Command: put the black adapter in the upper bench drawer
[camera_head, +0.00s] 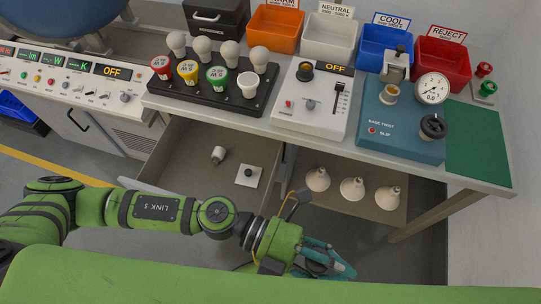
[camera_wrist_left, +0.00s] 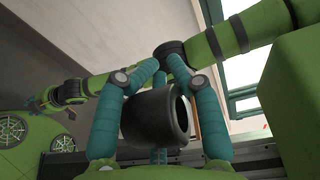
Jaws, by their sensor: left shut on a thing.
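My left gripper (camera_head: 328,262) is low in front of the bench, to the right of the open drawer. In the left wrist view its teal fingers (camera_wrist_left: 160,95) are shut around the black adapter (camera_wrist_left: 150,118), a short dark hollow cylinder. In the head view the adapter is mostly hidden by the fingers. A grey bench drawer (camera_head: 190,185) stands open under the bench at left; it holds a small white-and-grey piece (camera_head: 218,155) and a white plate with a black knob (camera_head: 248,174). My right gripper (camera_wrist_left: 42,102) seems to show small at the left wrist view's far left, its fingers unclear.
Three white bulbs (camera_head: 352,188) sit in a tray (camera_head: 330,206) under the bench, right of the drawer. The bench top (camera_head: 262,122) carries a bulb rack (camera_head: 178,100), a white control box (camera_head: 300,112), a teal tester (camera_head: 395,135) and coloured bins. Bare floor lies below.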

